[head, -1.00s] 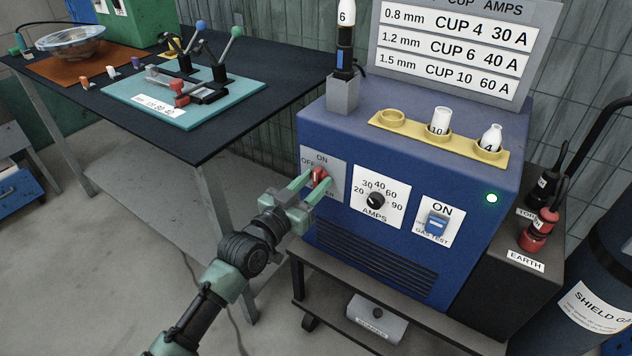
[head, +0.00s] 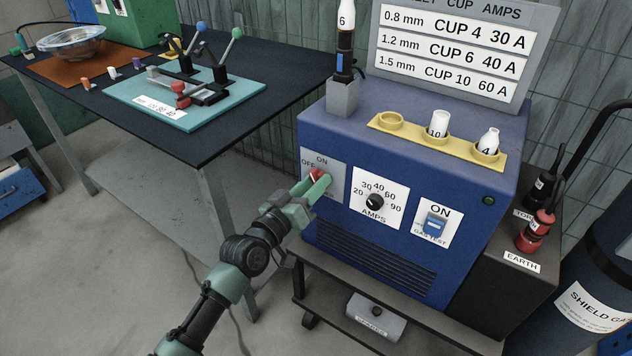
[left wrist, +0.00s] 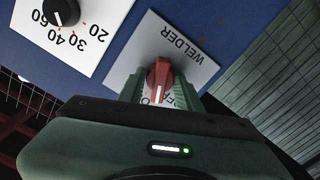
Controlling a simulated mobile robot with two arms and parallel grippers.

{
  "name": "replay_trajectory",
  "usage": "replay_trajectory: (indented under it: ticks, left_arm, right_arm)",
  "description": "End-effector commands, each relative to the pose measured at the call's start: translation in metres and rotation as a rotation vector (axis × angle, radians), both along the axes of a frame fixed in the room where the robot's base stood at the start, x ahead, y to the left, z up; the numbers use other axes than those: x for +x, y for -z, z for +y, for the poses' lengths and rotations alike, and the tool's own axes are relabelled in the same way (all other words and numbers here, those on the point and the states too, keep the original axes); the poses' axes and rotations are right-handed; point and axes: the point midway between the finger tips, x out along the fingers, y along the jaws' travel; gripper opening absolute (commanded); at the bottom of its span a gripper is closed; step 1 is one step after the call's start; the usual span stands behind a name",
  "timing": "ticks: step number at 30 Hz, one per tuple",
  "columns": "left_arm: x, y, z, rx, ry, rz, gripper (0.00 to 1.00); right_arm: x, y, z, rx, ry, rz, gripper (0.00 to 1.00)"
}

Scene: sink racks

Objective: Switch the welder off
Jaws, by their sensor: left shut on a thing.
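The blue welder (head: 400,150) stands on a cart, with a red rotary switch (head: 316,174) on a grey ON/OFF plate (head: 335,165) at its front left. My left gripper (head: 314,185) is shut on the red switch. In the left wrist view, the red switch (left wrist: 158,75) sits between the two green fingers, and its white mark points down in the picture; the lettering there is partly hidden. The indicator lamp (head: 488,200) at the front right of the welder is dark. My right gripper is not in view.
An amps dial (head: 375,201) and a blue gas test switch (head: 436,224) are to the right of the switch. A yellow cup rack (head: 408,131) is on top. A dark workbench (head: 200,145) stands left. A gas cylinder (head: 590,270) is at right.

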Motion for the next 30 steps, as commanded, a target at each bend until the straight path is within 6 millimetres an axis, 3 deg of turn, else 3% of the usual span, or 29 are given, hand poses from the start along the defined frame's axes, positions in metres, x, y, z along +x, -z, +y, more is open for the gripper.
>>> replay_trajectory:
  ticks: [15, 28, 29, 30]
  left_arm:
    - [-0.001, 0.002, 0.0, -0.286, 0.0, 0.212, 0.0]
    - [-0.001, 0.002, 0.0, -0.346, 0.0, 0.257, 0.0]
    - [-0.001, 0.002, 0.0, -0.346, 0.0, 0.257, 0.4]
    - [0.0, 0.002, 0.0, -0.347, 0.0, 0.256, 0.4]
  right_arm:
    - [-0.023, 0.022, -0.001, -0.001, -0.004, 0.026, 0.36]
    - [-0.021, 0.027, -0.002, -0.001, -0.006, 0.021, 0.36]
    - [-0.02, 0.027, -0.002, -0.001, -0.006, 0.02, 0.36]
    - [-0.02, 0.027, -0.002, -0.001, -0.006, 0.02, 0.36]
